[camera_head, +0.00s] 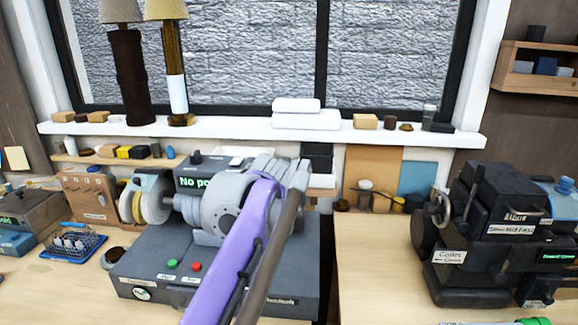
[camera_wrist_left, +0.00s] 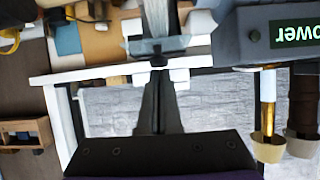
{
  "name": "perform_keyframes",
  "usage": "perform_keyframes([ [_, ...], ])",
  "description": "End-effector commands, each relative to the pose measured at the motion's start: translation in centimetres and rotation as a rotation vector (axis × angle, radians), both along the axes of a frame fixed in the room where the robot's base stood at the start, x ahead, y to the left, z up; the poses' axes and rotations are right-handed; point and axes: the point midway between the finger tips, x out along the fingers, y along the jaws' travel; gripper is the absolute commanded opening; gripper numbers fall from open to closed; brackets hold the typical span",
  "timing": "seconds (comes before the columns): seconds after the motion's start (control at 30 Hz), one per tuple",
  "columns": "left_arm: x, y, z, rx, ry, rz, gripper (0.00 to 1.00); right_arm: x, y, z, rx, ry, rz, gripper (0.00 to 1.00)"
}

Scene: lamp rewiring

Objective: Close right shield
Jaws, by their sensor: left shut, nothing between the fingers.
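The dark grey bench grinder (camera_head: 150,262) stands on the bench with a pale buffing wheel (camera_head: 153,198) on its left and a round grey guard (camera_head: 222,208) on its right. My left arm crosses in front of the right guard. In the left wrist view my left gripper (camera_wrist_left: 158,64) is shut and empty. Its tips are close to a clear, shield-like panel (camera_wrist_left: 155,22) with a grey edge; I cannot tell whether they touch. The arm hides the right shield's angle in the head view. My right gripper is not in view.
A black machine (camera_head: 495,235) stands on the right. A sill (camera_head: 230,130) with two lamps (camera_head: 130,75) and small items runs behind. A blue rack (camera_head: 75,243) and a wooden block (camera_head: 88,195) stand left. Bare bench (camera_head: 375,270) lies between the machines.

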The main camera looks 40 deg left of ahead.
Motion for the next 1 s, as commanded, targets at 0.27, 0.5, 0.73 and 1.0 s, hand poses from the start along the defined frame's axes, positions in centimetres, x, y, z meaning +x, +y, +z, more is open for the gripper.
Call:
perform_keyframes([
  [0.27,-0.8,-0.6,-1.8,0.000,0.000,-0.001,0.00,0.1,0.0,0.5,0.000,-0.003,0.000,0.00],
  [0.5,-1.2,-0.7,-3.3,-0.004,0.006,0.002,0.00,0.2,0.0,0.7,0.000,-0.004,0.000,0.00],
  [0.73,-1.2,-0.8,-4.2,-0.006,0.006,0.001,0.00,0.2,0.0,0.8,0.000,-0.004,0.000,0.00],
  [1.0,-1.2,-0.8,-4.4,-0.005,0.005,0.001,0.00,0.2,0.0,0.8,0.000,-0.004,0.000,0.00],
])
